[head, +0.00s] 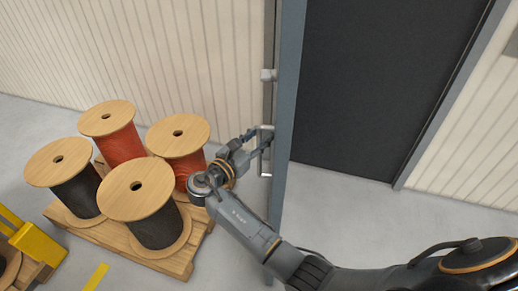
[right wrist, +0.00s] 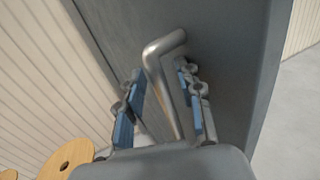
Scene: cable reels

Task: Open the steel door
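The steel door (head: 289,90) is grey-blue and stands swung out from the wall, seen nearly edge-on in the head view. Its bar handle (head: 263,158) is on the left-hand face. In the right wrist view the bent metal handle (right wrist: 160,75) runs between the two blue-padded fingers of my right gripper (right wrist: 163,92). The fingers are apart, with a gap visible on both sides of the bar. In the head view my right gripper (head: 255,143) reaches the handle from the left. My left gripper is not in view.
A dark doorway (head: 380,80) lies right of the door. Several cable reels (head: 138,188) stand on a wooden pallet (head: 180,262) at left, close to my right arm. A yellow object (head: 38,245) is at the lower left. Grey floor (head: 340,215) is clear before the doorway.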

